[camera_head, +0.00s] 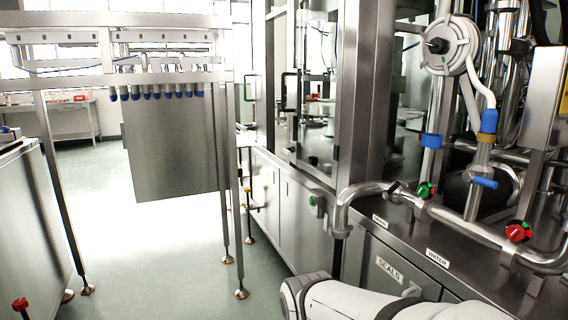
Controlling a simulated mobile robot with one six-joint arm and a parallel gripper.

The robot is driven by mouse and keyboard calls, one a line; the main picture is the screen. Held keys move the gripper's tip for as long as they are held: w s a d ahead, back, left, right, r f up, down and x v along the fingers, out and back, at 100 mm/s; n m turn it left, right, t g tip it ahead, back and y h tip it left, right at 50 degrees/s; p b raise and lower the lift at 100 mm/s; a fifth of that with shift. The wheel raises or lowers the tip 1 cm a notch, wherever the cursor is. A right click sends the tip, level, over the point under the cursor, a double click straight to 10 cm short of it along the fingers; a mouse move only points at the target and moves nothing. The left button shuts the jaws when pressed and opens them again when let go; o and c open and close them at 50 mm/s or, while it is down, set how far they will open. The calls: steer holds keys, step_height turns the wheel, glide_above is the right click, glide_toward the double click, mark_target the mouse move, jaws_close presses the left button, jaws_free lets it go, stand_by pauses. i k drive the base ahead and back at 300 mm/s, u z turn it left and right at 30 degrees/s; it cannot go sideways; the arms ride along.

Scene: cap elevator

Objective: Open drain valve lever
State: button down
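A steel pipe (353,192) runs along the counter on the right. A small label (380,220), which seems to read DRAIN, sits on the counter edge below and left of the first handle. A WATER label (437,258) sits nearer the second. I cannot tell from the handles alone which position each valve is in. My white arm shows at the bottom edge, below the counter front. My gripper is not in view.
A blue lever (485,182) sits on a vertical pipe behind the valves. A cabinet front marked SEALS (388,268) is below the counter. A steel frame with blue-tipped nozzles (165,95) stands at left. Free floor (180,265) lies between the frame and the cabinets.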

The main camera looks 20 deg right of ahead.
mark_target(386, 194)
steer(key=z, duration=0.45)
steer(key=i, duration=0.9)
steer(key=z, duration=0.85)
